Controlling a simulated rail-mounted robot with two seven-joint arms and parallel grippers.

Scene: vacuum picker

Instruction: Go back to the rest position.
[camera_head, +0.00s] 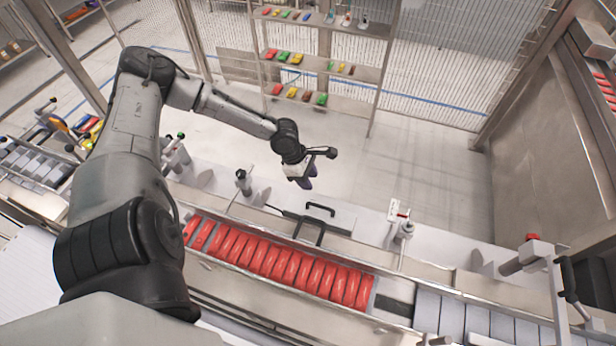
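My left arm reaches in from the left of the head view and bends over towards the middle. Its gripper (309,184) hangs in the air above the far side of the conveyor line, pointing down. A small dark purple part shows at its tip. It is too small to tell whether this is the fingers or something held, or whether the fingers are apart. My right gripper is not in view.
A row of red packs (283,268) lies on the conveyor below the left gripper. A black handle (320,209) and several posts, one with a red knob (532,237), stand along the line. A shelf rack (322,64) with coloured packs stands at the back.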

